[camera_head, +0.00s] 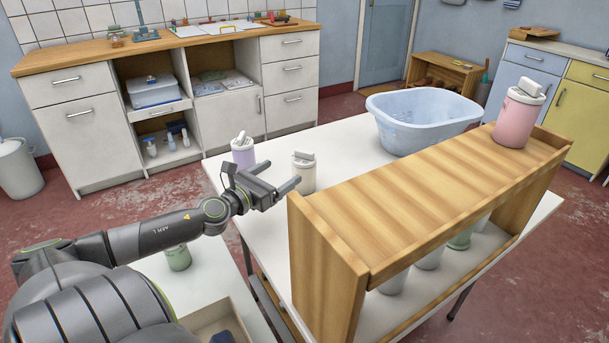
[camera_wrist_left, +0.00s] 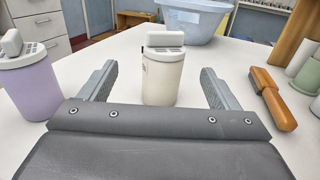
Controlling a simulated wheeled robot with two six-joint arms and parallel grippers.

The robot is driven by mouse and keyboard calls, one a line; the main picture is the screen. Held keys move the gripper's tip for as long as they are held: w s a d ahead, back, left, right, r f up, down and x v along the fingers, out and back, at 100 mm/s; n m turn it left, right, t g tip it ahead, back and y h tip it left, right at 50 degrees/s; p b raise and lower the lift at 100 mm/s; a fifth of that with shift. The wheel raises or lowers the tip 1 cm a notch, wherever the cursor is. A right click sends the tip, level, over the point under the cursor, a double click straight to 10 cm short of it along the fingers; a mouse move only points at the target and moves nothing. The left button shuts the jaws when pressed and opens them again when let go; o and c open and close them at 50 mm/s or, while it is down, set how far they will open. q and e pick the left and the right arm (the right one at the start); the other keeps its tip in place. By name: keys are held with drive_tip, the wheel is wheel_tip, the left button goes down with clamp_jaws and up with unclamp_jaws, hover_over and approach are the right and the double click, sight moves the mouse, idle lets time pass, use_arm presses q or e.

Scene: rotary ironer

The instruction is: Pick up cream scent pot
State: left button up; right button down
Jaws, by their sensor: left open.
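The cream scent pot (camera_head: 304,174) stands upright on the white table (camera_head: 348,142), just left of the wooden shelf's near end. In the left wrist view the cream pot (camera_wrist_left: 163,76) sits ahead, between the lines of the two fingers, with a white perforated lid and a block-shaped top. My left gripper (camera_head: 283,188) is open and empty, its fingers on the near side of the pot. In the left wrist view the open left gripper (camera_wrist_left: 160,88) shows a finger on each side of the pot, with gaps. My right gripper does not show.
A lilac pot (camera_head: 243,152) stands close by on the left. The wooden shelf (camera_head: 430,190) bears a pink pot (camera_head: 518,115), with more pots beneath. A pale blue basin (camera_head: 424,120) stands behind. An orange-handled tool (camera_wrist_left: 272,98) lies right of the gripper.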

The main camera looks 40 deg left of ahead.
sight(295, 163)
use_arm(q)
drive_tip(key=w+p, duration=0.1)
drive_tip(key=w, duration=0.1)
drive_tip(key=w+p, duration=0.1)
drive_tip(key=w, duration=0.1)
drive_tip(key=shift+w+r+p, duration=0.1)
drive_tip(key=shift+r+p, duration=0.15)
drive_tip(key=shift+p, duration=0.05)
drive_tip(key=shift+w+a+p, duration=0.1)
drive_tip(key=shift+w+p, duration=0.3)
drive_tip(key=shift+w, duration=0.05)
drive_tip(key=shift+w+f+p, duration=0.15)
drive_tip(key=shift+w+p, duration=0.15)
drive_tip(key=shift+w, duration=0.35)
drive_tip(key=shift+w+f+p, duration=0.15)
drive_tip(key=shift+w+p, duration=0.35)
drive_tip(key=shift+w, duration=0.8)
drive_tip(key=shift+w+f+p, duration=0.15)
drive_tip(key=shift+w+p, duration=0.3)
drive_tip(key=shift+w, duration=0.8)
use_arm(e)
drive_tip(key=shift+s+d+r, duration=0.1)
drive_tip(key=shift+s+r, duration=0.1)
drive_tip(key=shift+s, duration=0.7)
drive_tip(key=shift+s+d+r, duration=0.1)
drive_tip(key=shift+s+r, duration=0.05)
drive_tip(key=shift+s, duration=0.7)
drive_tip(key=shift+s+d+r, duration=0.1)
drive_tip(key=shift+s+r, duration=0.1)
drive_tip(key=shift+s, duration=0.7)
